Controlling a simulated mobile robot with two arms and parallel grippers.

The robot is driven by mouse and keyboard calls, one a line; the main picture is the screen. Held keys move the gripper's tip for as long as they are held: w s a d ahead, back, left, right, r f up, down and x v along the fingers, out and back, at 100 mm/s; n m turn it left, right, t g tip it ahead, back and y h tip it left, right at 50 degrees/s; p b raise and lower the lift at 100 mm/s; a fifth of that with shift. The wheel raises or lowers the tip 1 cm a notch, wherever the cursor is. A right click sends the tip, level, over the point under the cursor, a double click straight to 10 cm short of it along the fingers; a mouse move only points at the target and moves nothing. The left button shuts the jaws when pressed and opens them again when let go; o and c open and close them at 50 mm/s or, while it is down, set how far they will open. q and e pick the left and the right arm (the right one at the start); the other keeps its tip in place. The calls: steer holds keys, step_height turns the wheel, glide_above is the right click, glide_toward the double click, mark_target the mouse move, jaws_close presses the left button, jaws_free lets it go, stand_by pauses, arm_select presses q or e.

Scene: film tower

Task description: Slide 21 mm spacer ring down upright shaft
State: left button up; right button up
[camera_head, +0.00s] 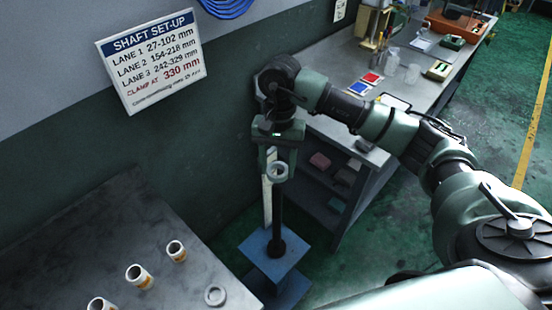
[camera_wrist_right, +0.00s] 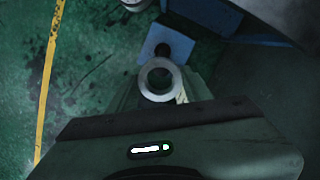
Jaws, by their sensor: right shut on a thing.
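A pale grey spacer ring (camera_head: 279,171) is held between the fingers of my right gripper (camera_head: 277,168), which is shut on it. The ring also shows in the right wrist view (camera_wrist_right: 160,79), its hole facing the camera. A dark upright shaft (camera_head: 277,215) rises from a blue base (camera_head: 257,250), which shows in the wrist view too (camera_wrist_right: 182,47). The ring is at the shaft's upper end in the head view; I cannot tell whether it is around the shaft or just above it. A pale upright strip (camera_head: 267,203) stands beside the shaft. My left gripper is not in view.
A dark grey table (camera_head: 130,225) at lower left bears several white tubes with orange bands (camera_head: 176,251) and a flat ring (camera_head: 215,295). A workbench (camera_head: 345,60) with shelves stands behind right. A wall sign (camera_head: 150,60) lists lanes and "clamp at 330 mm".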

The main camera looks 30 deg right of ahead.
mark_target(277, 187)
steer(key=shift+f, duration=0.6)
steer(key=shift+f+b, duration=0.75)
steer(key=shift+f, duration=0.75)
step_height(277, 187, down, 5)
steer(key=b, duration=0.5)
steer(key=shift+r, duration=0.15)
steer(key=o, duration=1.5)
steer(key=shift+c, duration=0.2)
steer(key=r, duration=0.2)
steer(key=r+b, duration=0.1)
steer(key=r, duration=0.1)
steer(key=w+r+b, duration=0.1)
steer(key=r, duration=0.1)
steer(key=shift+d+r, duration=0.25)
steer(key=shift+r, duration=0.65)
